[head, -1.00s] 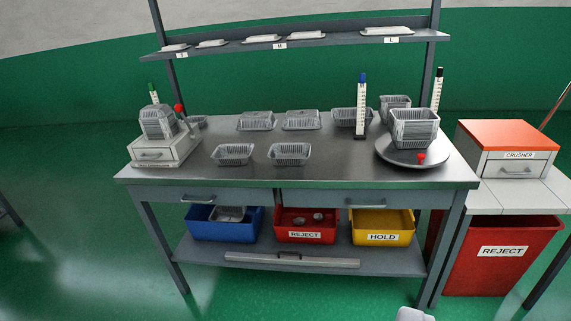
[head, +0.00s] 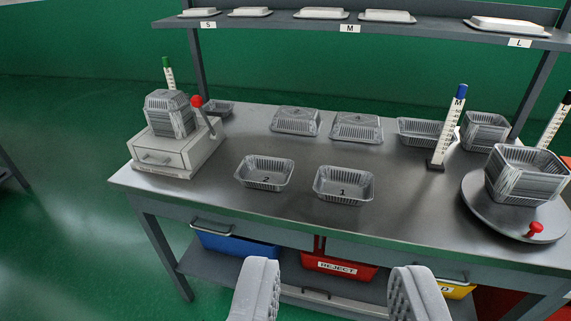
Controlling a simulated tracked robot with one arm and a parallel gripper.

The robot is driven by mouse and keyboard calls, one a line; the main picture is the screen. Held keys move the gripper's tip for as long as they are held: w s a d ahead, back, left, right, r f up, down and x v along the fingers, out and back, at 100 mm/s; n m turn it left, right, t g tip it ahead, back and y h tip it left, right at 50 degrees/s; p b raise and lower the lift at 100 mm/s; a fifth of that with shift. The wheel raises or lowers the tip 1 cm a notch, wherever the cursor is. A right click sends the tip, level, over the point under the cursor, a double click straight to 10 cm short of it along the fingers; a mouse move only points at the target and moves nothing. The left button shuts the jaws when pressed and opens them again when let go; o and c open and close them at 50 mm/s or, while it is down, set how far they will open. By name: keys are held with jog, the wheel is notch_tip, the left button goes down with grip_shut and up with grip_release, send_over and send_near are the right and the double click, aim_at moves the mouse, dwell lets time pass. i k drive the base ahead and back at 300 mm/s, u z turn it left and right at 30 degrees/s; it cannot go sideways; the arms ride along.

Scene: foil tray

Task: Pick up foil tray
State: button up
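Several foil trays are on the grey workbench (head: 330,235). An upright foil tray marked 2 (head: 264,174) and another marked 1 (head: 343,186) stand side by side near the front middle. Behind them are two upside-down foil trays, a left one (head: 296,121) and a right one (head: 356,127). Another upright foil tray (head: 413,131) stands farther right, partly behind a marked post. My gripper (head: 330,295) is at the bottom of the view, its two pale fingers wide apart with nothing between them. It is in front of the bench, clear of the trays.
A box with a lever (head: 172,153) holds stacked trays at the left. A round turntable (head: 478,203) with stacked trays and a red knob is at the right. Marked posts (head: 449,124) stand upright. A shelf (head: 420,32) with white lids spans the back. The front-left bench top is bare.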

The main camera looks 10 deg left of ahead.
aim_at(332, 184)
jog(key=u, duration=0.2)
jog(key=i, duration=0.95)
jog(key=u, duration=0.05)
